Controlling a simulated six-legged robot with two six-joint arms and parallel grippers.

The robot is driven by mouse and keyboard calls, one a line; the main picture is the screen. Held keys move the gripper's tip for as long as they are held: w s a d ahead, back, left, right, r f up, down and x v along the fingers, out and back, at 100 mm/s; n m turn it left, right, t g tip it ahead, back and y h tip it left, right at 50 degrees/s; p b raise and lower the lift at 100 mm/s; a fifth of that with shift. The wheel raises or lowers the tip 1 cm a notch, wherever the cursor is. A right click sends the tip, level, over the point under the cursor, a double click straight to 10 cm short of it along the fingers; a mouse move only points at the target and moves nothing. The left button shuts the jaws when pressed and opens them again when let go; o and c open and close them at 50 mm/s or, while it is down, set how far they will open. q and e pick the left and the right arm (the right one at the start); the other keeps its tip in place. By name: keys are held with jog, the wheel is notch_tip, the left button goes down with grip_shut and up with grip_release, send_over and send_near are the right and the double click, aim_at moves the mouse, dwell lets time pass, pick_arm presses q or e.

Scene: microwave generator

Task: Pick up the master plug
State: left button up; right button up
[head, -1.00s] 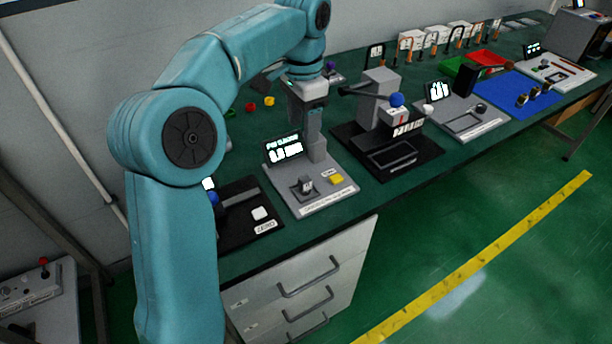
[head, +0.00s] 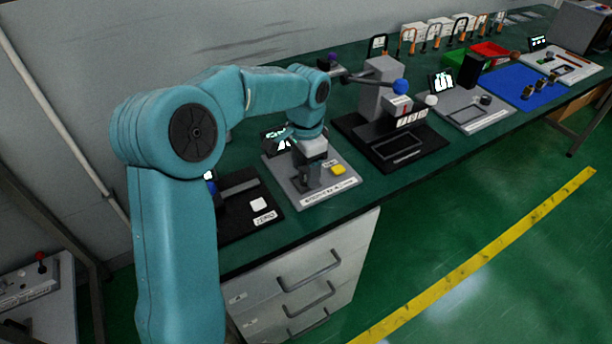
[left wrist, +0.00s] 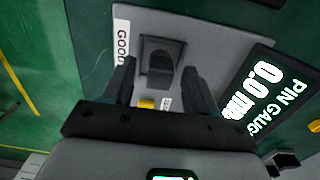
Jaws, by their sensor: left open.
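My left gripper (head: 306,180) points down over the pin gauge station (head: 328,196), a light grey plate with a lit display. In the left wrist view the two open fingers (left wrist: 158,72) reach toward a small dark grey upright piece (left wrist: 160,62), which appears to be the master plug in its dark holder. The piece lies between the fingertips in the picture, with room on both sides. I cannot tell how far down the fingertips are. In the head view the gripper hides most of this piece. My right gripper is out of view.
A yellow button (head: 338,170) sits on the station just right of the gripper. The display (head: 279,140) stands behind. A black station (head: 236,210) is at left and a black press (head: 392,135) with a blue knob at right. Green bench surface shows between them.

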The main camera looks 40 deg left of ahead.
pick_arm(q)
jog(key=shift+s+f, duration=0.1)
jog(key=shift+f, duration=0.05)
jog(key=c, duration=0.9)
grip_shut()
